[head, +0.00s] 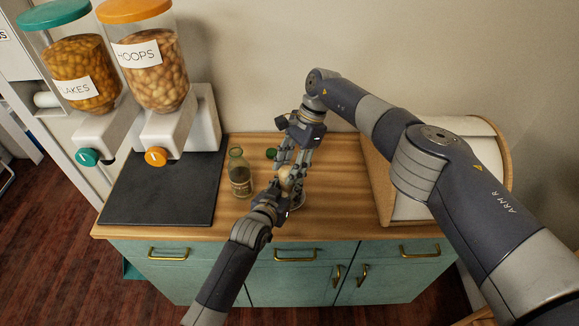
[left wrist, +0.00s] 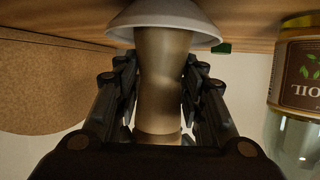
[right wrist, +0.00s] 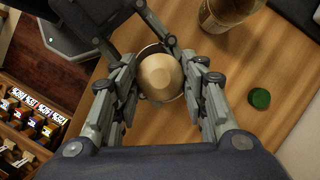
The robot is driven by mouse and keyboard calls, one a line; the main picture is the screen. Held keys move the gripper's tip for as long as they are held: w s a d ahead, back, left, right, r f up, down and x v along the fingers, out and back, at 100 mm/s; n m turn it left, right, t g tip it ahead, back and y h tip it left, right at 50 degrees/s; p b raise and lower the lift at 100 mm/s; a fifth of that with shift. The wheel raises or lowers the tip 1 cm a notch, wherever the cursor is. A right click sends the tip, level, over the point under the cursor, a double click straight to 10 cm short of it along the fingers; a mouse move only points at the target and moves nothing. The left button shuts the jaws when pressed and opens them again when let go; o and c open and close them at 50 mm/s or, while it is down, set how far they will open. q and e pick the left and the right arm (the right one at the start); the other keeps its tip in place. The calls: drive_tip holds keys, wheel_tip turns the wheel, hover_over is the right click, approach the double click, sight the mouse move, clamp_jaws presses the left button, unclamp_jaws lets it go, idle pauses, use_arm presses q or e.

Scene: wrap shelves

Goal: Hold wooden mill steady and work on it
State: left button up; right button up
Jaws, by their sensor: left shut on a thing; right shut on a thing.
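The wooden mill (head: 285,177) stands on the counter between my two grippers, largely hidden by them in the head view. In the left wrist view, which looks upside down, its pale waisted body (left wrist: 158,90) stands in or on a white dish (left wrist: 165,20). My left gripper (head: 281,188) comes in from the front and is shut around the body. My right gripper (head: 288,165) reaches down from above and is shut on the mill's top. In the right wrist view the rounded wooden top (right wrist: 160,76) lies between the right fingers.
An oil bottle (head: 240,175) stands just left of the mill. A green cap (head: 271,153) lies behind it on the wooden counter. Two cereal dispensers (head: 150,75) stand by a dark mat (head: 165,195) at left. A wooden bin with a pale front (head: 410,205) stands at right.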

drive_tip(key=shift+w+d+f, duration=0.1)
drive_tip(key=shift+d, duration=0.1)
drive_tip(key=o, duration=0.8)
drive_tip(key=shift+o, duration=1.3)
drive_tip(key=shift+a, duration=0.1)
drive_tip(key=shift+r, duration=0.2)
drive_tip(key=v, duration=1.1)
drive_tip(key=shift+r, duration=0.4)
